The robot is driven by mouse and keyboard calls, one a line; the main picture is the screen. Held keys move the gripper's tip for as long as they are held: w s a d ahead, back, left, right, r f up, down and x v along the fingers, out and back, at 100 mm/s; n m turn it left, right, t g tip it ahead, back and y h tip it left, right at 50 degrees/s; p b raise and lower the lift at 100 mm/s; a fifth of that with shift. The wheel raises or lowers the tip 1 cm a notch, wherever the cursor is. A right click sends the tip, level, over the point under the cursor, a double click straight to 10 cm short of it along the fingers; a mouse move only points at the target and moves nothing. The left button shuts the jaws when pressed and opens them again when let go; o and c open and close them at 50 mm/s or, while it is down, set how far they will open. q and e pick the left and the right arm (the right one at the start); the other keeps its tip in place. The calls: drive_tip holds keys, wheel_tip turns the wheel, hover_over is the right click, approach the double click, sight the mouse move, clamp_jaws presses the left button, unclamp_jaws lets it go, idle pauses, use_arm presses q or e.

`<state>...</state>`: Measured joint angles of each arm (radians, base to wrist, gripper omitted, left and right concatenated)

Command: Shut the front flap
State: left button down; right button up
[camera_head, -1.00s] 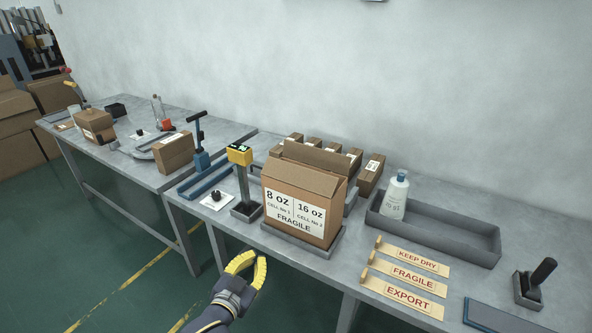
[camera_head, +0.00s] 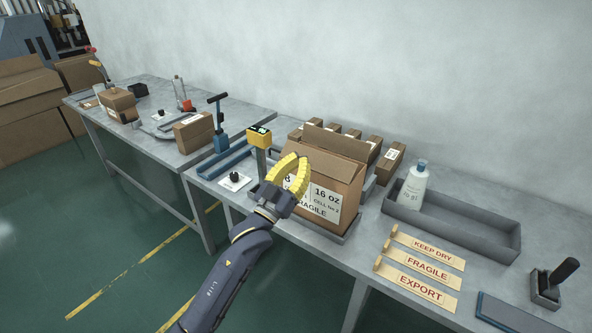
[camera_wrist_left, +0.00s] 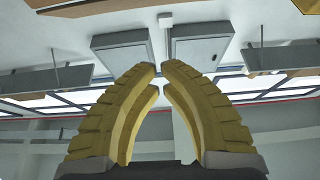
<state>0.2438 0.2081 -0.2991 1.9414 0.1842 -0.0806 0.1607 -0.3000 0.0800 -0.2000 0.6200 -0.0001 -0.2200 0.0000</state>
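The open cardboard carton (camera_head: 343,197) stands in a grey tray on the bench. Its printed label reads 16 oz and FRAGILE and is partly hidden by my gripper. The front flap (camera_head: 335,164) stands up at a slant above the labelled face. Another flap (camera_head: 326,137) stands behind it. My left gripper (camera_head: 299,157), with yellow fingers, is in front of the carton's left part in the head view; I cannot tell if it touches. In the left wrist view its fingertips (camera_wrist_left: 158,66) nearly meet with nothing between them. My right gripper is not in view.
A yellow-topped post (camera_head: 259,137) stands left of the carton. Small boxes (camera_head: 391,163) line up behind it. A grey bin (camera_head: 453,229) with a white bottle (camera_head: 413,185) is to the right. Wooden signs (camera_head: 416,290) lie at the front right.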

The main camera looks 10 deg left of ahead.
use_arm(q)
wheel_tip(320, 180, up, 3)
hover_over(315, 161)
drive_tip(key=s, duration=0.3)
drive_tip(key=shift+w+a+f, duration=0.1)
drive_tip(key=shift+w+f, duration=0.3)
drive_tip(key=shift+f, duration=0.15)
drive_tip(key=shift+w+a+f, duration=0.1)
drive_tip(key=shift+w+f, duration=0.25)
drive_tip(key=shift+f, duration=0.2)
drive_tip(key=shift+w+d+f, duration=0.2)
drive_tip(key=shift+w+f, duration=0.3)
drive_tip(key=shift+f, duration=0.15)
drive_tip(key=shift+w+g, duration=0.25)
drive_tip(key=shift+g, duration=0.25)
